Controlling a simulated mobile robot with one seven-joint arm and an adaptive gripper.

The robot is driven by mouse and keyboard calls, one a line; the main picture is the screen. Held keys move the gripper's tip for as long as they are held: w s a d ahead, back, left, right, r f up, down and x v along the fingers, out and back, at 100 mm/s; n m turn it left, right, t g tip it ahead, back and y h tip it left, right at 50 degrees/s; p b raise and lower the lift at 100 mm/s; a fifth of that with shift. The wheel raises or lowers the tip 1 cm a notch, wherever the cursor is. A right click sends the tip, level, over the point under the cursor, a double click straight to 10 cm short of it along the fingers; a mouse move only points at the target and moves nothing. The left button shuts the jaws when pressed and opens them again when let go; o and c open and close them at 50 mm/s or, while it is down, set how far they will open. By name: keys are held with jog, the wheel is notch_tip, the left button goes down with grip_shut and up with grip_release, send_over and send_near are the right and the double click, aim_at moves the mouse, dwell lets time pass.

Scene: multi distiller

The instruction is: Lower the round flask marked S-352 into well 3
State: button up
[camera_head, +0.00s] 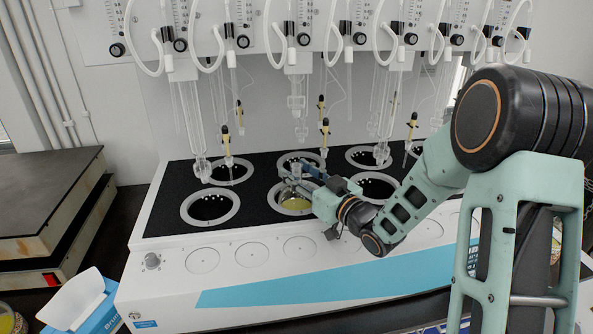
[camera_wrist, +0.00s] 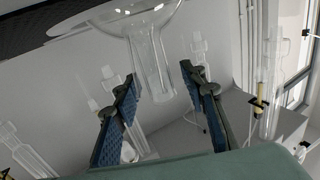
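A round glass flask with yellow liquid (camera_head: 294,204) sits in the front-row well (camera_head: 275,203) second from the left. No S-352 mark or well number is legible. In the wrist view the flask's clear bulb (camera_wrist: 120,17) is at the top edge, and its neck (camera_wrist: 152,68) points down the picture between or just beyond my fingertips. My gripper (camera_wrist: 160,78) is open, with a visible gap between each blue-padded finger and the neck. In the head view my gripper (camera_head: 300,179) is over the flask, and its fingers partly hide the neck.
An empty front-row well (camera_head: 185,216) lies to the left. Glass tubes (camera_head: 188,115) and yellow-tipped clamps (camera_head: 325,127) hang close behind and around my gripper. A tissue box (camera_head: 95,318) and a dark-topped hotplate or bench (camera_head: 45,190) stand at left.

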jog(key=v, duration=1.1)
jog(key=shift+s+d+r, duration=0.1)
jog(key=shift+s+d, duration=0.15)
